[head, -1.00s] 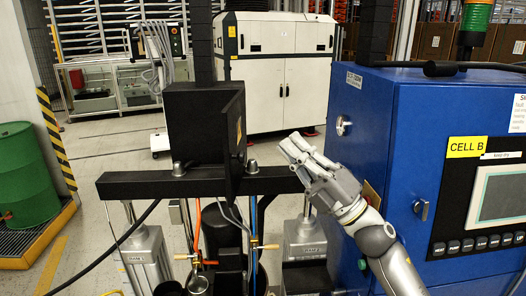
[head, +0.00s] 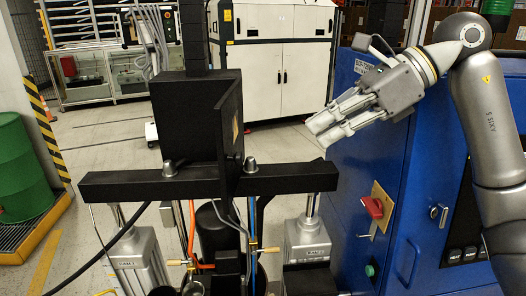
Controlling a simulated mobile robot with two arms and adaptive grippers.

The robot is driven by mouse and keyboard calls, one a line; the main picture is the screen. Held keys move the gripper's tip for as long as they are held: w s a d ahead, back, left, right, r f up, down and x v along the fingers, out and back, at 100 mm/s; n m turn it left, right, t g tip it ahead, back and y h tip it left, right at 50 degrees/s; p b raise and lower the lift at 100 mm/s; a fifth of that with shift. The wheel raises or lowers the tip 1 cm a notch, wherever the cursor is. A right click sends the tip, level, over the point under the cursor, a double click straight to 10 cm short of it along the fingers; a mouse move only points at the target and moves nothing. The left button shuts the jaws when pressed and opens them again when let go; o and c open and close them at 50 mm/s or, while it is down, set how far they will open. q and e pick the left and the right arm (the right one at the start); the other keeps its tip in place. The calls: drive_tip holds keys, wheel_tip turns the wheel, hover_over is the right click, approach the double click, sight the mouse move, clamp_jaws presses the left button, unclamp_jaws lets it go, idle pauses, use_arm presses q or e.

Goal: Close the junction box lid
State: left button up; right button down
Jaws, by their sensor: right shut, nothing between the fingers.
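The junction box (head: 183,118) is a black box on a black crossbar in the middle left of the head view. Its black lid (head: 226,139) stands open at the box's right side, seen nearly edge-on, with a small yellowish label on its right face. My right gripper (head: 326,132) is to the right of the lid, clearly apart from it, with its fingers pointing left and down. Its fingers are shut and empty. My left gripper is out of view.
The black crossbar (head: 290,180) runs below the box, above grey cylinders (head: 308,240) and hoses. A blue cabinet (head: 350,205) with a red switch (head: 373,206) stands close on the right. A green drum (head: 20,170) is at far left. Open space lies between lid and gripper.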

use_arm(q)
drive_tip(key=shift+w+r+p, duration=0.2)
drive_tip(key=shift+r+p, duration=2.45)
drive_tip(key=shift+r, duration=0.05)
use_arm(e)
drive_tip(key=r+x, duration=0.1)
drive_tip(key=x, duration=1.1)
drive_tip(key=shift+w+a+h, duration=0.3)
drive_tip(key=shift+w+a, duration=0.05)
drive_tip(key=shift+w, duration=0.05)
